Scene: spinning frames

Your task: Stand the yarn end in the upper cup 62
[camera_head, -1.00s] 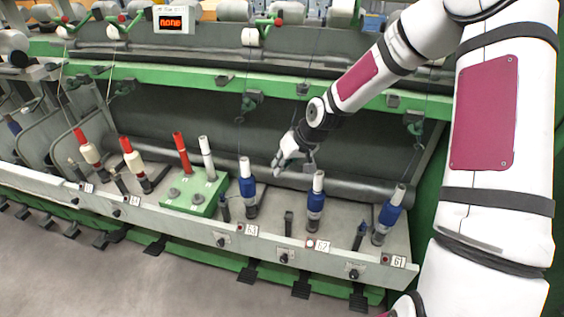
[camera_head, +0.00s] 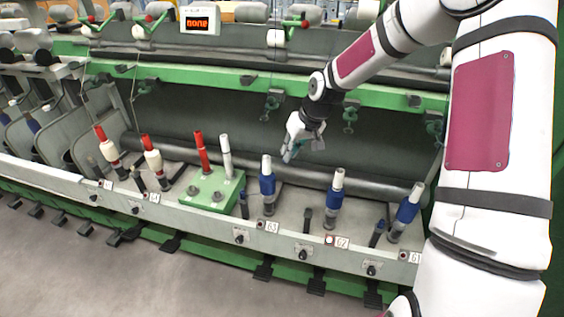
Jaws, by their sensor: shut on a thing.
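My gripper (camera_head: 291,155) is shut in front of the dark back panel, above and between the blue bobbins of places 63 and 62. A small teal-green thing shows at its fingertips; it is too small to tell its shape, and no thread can be made out. The label 62 (camera_head: 342,242) is on the front rail. Behind it a blue bobbin with a white tube top (camera_head: 333,205) stands on its spindle. A green fitting (camera_head: 350,114) hangs under the green beam above this place; I cannot tell whether it is the upper cup 62.
Blue bobbins stand at 63 (camera_head: 267,187) and 61 (camera_head: 407,212). A green block (camera_head: 212,204) carries a red and a white tube. Red-topped bobbins (camera_head: 153,160) stand further left. The green beam (camera_head: 235,74) crosses above. A display (camera_head: 200,20) reads "none".

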